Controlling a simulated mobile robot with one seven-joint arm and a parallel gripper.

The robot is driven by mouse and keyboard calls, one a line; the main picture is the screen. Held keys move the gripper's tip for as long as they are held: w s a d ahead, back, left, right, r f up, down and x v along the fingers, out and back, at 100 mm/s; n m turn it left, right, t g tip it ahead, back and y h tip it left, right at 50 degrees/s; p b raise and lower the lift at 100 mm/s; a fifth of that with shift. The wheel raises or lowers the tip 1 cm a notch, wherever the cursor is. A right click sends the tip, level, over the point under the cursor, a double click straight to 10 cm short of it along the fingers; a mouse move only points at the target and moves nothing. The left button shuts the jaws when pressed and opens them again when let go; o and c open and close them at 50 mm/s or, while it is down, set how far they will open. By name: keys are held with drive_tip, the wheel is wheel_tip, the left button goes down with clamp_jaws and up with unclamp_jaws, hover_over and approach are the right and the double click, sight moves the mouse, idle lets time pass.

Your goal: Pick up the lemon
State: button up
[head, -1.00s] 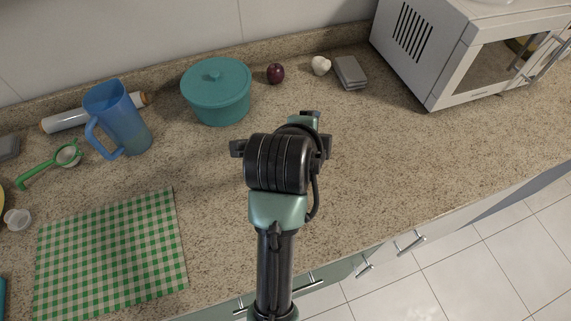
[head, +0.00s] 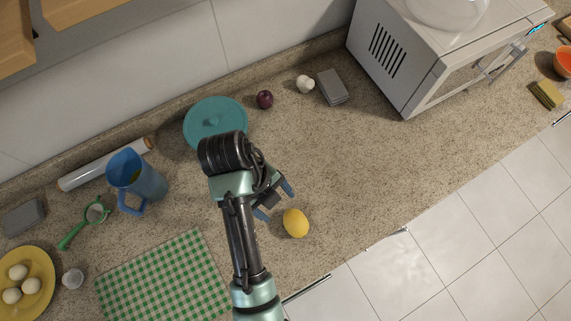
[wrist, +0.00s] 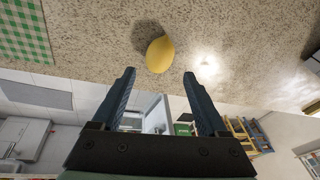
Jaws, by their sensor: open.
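The yellow lemon (head: 295,222) lies on the speckled counter near its front edge in the head view. My gripper (head: 275,202) is open and empty, just up and left of the lemon in that view. In the wrist view the lemon (wrist: 159,54) is beyond the fingertips, roughly centred between the two fingers of my gripper (wrist: 160,78). The jaws do not touch the lemon.
A green checked cloth (head: 165,280) lies to the left. A teal pot (head: 215,118), a blue pitcher (head: 136,180), a plum (head: 264,99), a garlic bulb (head: 306,84) and a microwave (head: 400,60) stand farther back. The counter right of the lemon is clear.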

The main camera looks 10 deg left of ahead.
drive_tip(key=b, duration=0.5)
hover_over(292, 219)
drive_tip(key=a, duration=0.2)
wheel_tip(292, 219, down, 5)
drive_tip(key=shift+w+f, duration=0.1)
drive_tip(key=shift+f, duration=0.05)
drive_tip(key=shift+d+p+x, duration=0.2)
drive_tip(key=shift+p+x, duration=0.4)
drive_tip(key=shift+x, duration=0.55)
drive_tip(key=p+x, duration=0.1)
drive_tip(key=x, duration=0.3)
drive_tip(key=shift+d+f, duration=0.15)
drive_tip(key=shift+f, duration=0.25)
drive_tip(key=c, duration=1.1)
